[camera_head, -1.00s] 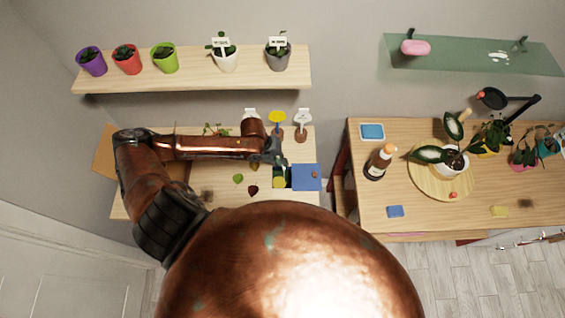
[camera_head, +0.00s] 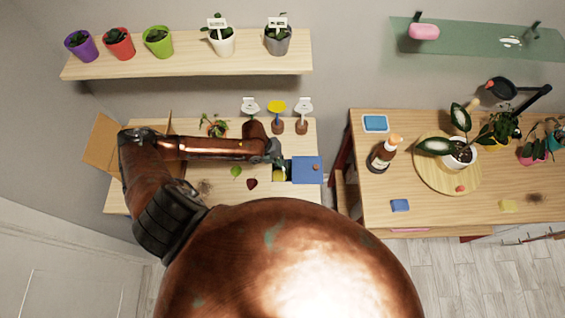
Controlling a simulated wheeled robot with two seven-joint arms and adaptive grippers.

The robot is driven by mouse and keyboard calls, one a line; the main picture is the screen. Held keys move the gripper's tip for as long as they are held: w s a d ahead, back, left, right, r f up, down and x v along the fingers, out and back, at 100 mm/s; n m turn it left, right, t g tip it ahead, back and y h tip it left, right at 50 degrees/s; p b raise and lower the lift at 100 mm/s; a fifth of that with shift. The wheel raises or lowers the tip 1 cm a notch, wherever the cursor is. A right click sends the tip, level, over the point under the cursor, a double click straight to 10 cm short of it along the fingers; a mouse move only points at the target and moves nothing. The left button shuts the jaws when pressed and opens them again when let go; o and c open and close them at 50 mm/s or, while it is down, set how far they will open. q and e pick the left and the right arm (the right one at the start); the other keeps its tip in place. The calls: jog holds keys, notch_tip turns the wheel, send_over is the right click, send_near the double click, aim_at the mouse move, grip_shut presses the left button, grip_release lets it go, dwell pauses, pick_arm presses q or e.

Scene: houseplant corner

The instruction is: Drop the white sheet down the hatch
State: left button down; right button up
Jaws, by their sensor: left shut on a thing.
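My left gripper (camera_head: 279,161) comes in from the left, above the far edge of the hatch. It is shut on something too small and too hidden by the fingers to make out. The hatch is a dark square opening (camera_head: 285,177) in the small table, with a blue panel (camera_head: 305,171) right beside it. Something yellow-green (camera_head: 279,175) shows at the opening, below the fingers. I cannot pick out the white sheet with certainty. My right gripper is not in view.
Three small stands with white (camera_head: 250,105), yellow (camera_head: 277,106) and white (camera_head: 304,104) tops stand behind the hatch. A green leaf (camera_head: 236,171) and a dark red leaf (camera_head: 252,184) lie left of it. A cardboard box (camera_head: 101,143) is at the far left.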

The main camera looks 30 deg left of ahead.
pick_arm(q)
jog(key=shift+f, duration=0.15)
jog(key=c, duration=2)
grip_release()
jog(key=shift+c, duration=0.2)
jog(key=p+v, duration=0.9)
jog(key=v, duration=0.1)
